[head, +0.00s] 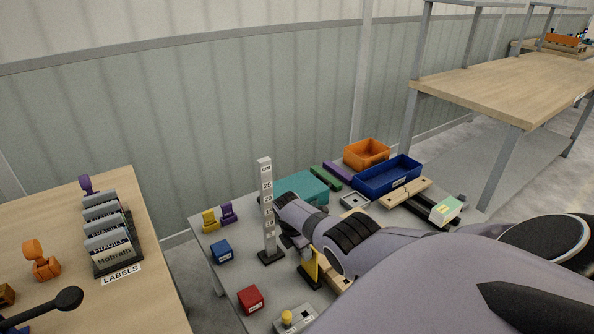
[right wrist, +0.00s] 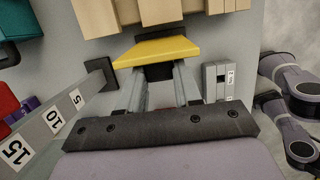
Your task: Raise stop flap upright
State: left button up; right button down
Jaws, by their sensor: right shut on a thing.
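The yellow stop flap (head: 309,266) stands on a dark base on the grey table, close to upright in the head view. How far it leans I cannot tell exactly. In the right wrist view the flap (right wrist: 157,51) lies across the tips of my right gripper (right wrist: 162,80). The gripper's two grey fingers are shut on the flap. In the head view the right gripper (head: 298,243) is partly hidden by my own wrist, just above the flap. My left gripper is not seen.
A ruler post (head: 266,210) stands close to the left of my right gripper. Wooden blocks (right wrist: 175,12) lie beyond the flap. A red block (head: 250,299), blue block (head: 221,251) and blue bin (head: 388,178) also stand on the table. A label rack (head: 112,258) is at left.

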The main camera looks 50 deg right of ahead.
jog(key=shift+s+d+r, duration=0.1)
jog(key=shift+s+d, duration=0.05)
jog(key=shift+d, duration=0.45)
jog(key=c, duration=0.8)
grip_release()
jog(key=shift+o, duration=0.2)
jog(key=shift+s, duration=0.1)
jog(key=p+v, duration=0.4)
jog(key=v, duration=0.1)
jog(key=shift+a+r, duration=0.1)
jog(key=shift+r, duration=0.2)
jog(key=shift+w+a+r+p, duration=0.3)
jog(key=shift+a+r+p, duration=0.15)
jog(key=shift+r+p, duration=0.3)
